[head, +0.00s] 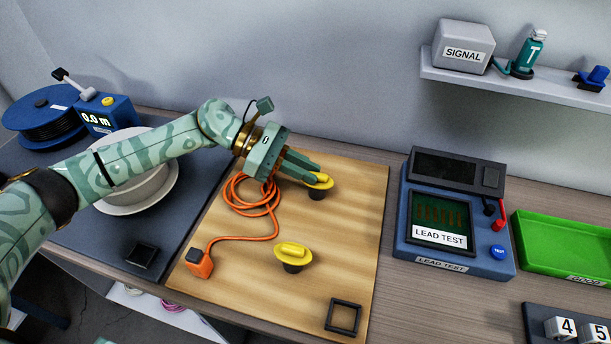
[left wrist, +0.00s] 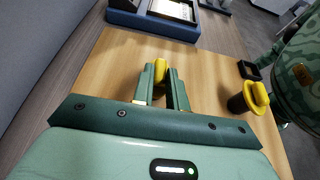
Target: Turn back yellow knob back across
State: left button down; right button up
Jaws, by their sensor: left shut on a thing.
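The back yellow knob (head: 322,182) stands on the wooden board (head: 353,230) on a dark base. My left gripper (head: 312,174) is at this knob with its fingers closed on the knob's grip. In the left wrist view the yellow grip (left wrist: 160,70) shows between the two green fingers (left wrist: 161,88). The front yellow knob (head: 293,252) stands nearer on the same board, its ridge lying roughly left to right. It also shows at the right of the left wrist view (left wrist: 256,95). My right gripper is not in view.
An orange cable (head: 250,208) lies coiled left of the knobs, ending in an orange plug (head: 199,263). A black square frame (head: 343,316) lies at the board's front right. The blue lead test box (head: 456,215) stands right of the board. A white bowl (head: 130,190) stands left, under my arm.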

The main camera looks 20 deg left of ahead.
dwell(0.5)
pick_arm(q)
jog(key=c, duration=1.4)
grip_release()
jog(key=b+v, duration=0.1)
jog(key=v, duration=1.5)
jog(key=shift+w, duration=0.15)
jog(key=shift+a+f, duration=0.1)
jog(key=shift+a, duration=0.05)
